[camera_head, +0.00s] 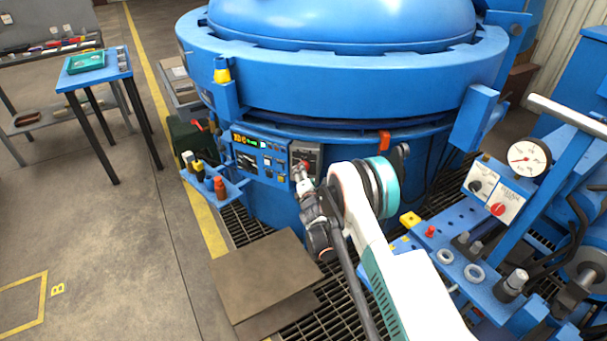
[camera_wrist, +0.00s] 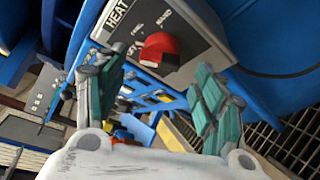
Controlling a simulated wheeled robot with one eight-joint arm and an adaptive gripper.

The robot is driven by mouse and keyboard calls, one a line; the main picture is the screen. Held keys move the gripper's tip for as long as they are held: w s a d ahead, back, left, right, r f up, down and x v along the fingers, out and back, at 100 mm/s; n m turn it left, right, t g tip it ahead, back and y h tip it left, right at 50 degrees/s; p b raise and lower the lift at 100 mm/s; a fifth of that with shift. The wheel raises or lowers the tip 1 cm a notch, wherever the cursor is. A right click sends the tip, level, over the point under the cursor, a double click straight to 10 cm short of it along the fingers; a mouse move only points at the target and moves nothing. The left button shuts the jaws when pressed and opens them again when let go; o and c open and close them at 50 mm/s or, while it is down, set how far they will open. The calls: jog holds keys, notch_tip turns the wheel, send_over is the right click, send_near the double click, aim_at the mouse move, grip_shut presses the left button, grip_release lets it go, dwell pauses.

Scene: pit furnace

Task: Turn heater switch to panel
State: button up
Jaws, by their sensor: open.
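The heater switch is a red knob (camera_wrist: 159,50) on a grey box labelled "HEAT" (camera_wrist: 180,25) in the wrist view. The label is partly cut off, and smaller position labels beside the knob are hard to read. In the head view the grey switch box (camera_head: 312,152) sits on the blue furnace (camera_head: 345,85), right of the control panel. My gripper (camera_wrist: 160,95) is open, with its two green-padded fingers apart. The knob shows beyond and between the fingertips, and nothing is held. In the head view my gripper (camera_head: 302,180) is close in front of the box and partly hides it.
The control panel (camera_head: 259,157) has a lit display. A blue shelf with small bottles (camera_head: 216,185) juts out at its left. A brown plate (camera_head: 265,275) lies below on the floor grating. A gauge stand (camera_head: 528,158) is at the right.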

jog(key=shift+v, duration=2.2)
